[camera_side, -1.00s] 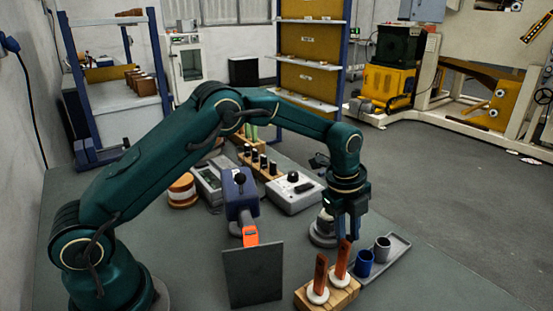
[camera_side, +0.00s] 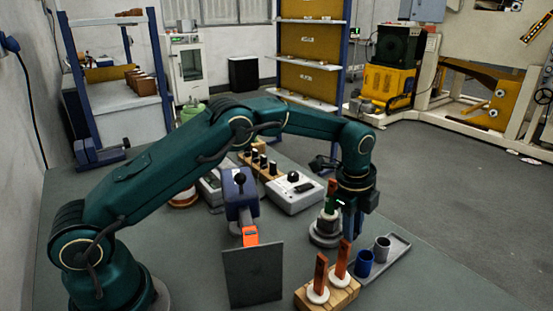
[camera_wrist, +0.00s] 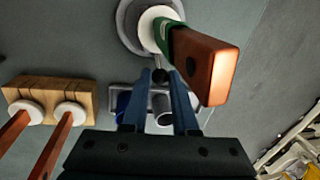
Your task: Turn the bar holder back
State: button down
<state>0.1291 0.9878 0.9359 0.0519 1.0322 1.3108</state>
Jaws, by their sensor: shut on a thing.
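The bar holder has a round grey base (camera_side: 325,236), which also shows at the top of the wrist view (camera_wrist: 128,28). A copper-coloured bar (camera_side: 332,187) with a green band (camera_wrist: 180,40) stands up from its white upper part; in the wrist view the bar (camera_wrist: 208,65) leans towards the lower right. My gripper (camera_side: 351,234) is just right of the holder, its fingers pointing down. In the wrist view the fingertips (camera_wrist: 160,76) close on a small dark knob (camera_wrist: 161,75) on a short stem beside the holder. The fingers partly hide the holder's side.
A wooden block (camera_side: 335,293) with two orange-brown handled tools stands in front. A grey tray (camera_side: 398,243) with a blue cup (camera_side: 363,264) and a grey cup (camera_side: 382,250) lies beside it. A dark upright plate (camera_side: 252,274) and a grey control box (camera_side: 294,193) are to the left.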

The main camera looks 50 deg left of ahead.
jog(key=shift+w+a+n+y, duration=0.25)
jog(key=shift+w+n, duration=0.2)
jog(key=shift+n, duration=0.5)
jog(key=shift+w+a+n+y, duration=0.2)
jog(key=shift+w+n, duration=0.25)
jog(key=shift+n, duration=0.5)
jog(key=shift+w+a+r+n, duration=0.1)
jog(key=shift+n, duration=0.2)
jog(key=c, duration=0.7)
grip_release()
jog(key=shift+v, duration=2.55)
